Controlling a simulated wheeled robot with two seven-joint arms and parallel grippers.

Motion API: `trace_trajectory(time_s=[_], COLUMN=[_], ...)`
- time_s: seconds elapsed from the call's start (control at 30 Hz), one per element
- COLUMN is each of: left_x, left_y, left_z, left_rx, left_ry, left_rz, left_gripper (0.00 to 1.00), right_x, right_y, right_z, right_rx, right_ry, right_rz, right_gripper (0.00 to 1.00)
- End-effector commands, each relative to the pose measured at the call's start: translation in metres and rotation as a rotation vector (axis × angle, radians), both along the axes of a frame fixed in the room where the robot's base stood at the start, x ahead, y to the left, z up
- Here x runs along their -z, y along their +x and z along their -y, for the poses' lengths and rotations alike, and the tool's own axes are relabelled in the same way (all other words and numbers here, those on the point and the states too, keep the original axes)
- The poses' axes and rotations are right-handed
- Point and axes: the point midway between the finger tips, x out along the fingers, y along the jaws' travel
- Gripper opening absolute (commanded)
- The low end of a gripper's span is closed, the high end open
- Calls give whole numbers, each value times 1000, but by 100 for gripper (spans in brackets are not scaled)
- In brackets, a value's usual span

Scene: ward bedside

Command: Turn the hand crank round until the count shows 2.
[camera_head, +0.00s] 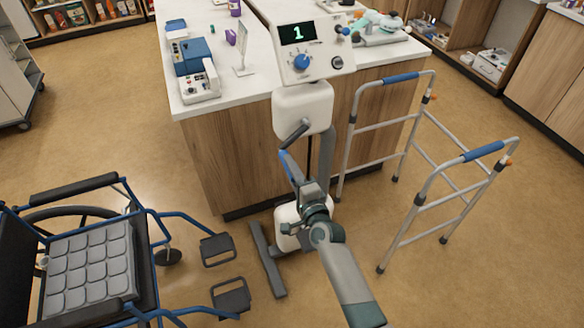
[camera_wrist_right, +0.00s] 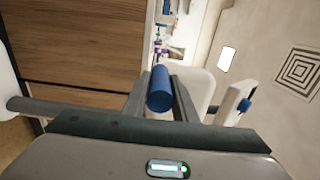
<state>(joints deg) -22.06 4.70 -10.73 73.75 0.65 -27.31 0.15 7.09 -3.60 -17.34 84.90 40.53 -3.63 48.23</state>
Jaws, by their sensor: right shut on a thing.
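The device stands on a grey foot in front of the counter. Its white head panel (camera_head: 314,62) carries a dark display (camera_head: 298,33) that shows a green 1. The hand crank's dark grey arm (camera_head: 293,131) slants down and left from the white housing (camera_head: 303,107). Its blue handle (camera_head: 286,163) is at the lower end. My right gripper (camera_head: 298,182) reaches up from below and is shut on the blue handle. In the right wrist view the blue handle (camera_wrist_right: 160,88) sits between the two grey fingers. My left gripper is out of view.
A wheelchair (camera_head: 88,262) stands at the lower left, its footrests (camera_head: 217,249) near the device's foot. A walking frame (camera_head: 431,160) stands close on the right. The counter (camera_head: 222,110) behind holds a blue and white machine (camera_head: 194,68). Bare floor lies at the lower right.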

Motion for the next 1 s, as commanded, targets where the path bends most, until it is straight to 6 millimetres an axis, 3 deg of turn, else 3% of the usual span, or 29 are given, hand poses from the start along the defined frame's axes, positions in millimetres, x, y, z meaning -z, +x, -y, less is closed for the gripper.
trace_trajectory(time_s=[0.4, 0.87, 1.0], left_x=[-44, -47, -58], left_y=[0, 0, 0], left_z=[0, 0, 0], left_rx=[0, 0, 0], left_ry=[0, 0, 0], left_rz=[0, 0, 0], left_gripper=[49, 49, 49], right_x=[-46, -49, -61], right_y=[-5, -6, -6], right_z=[-15, -18, -18], right_rx=[3, 4, 4], right_ry=[2, 1, 1], right_rz=[5, 5, 5], right_gripper=[4, 4, 4])
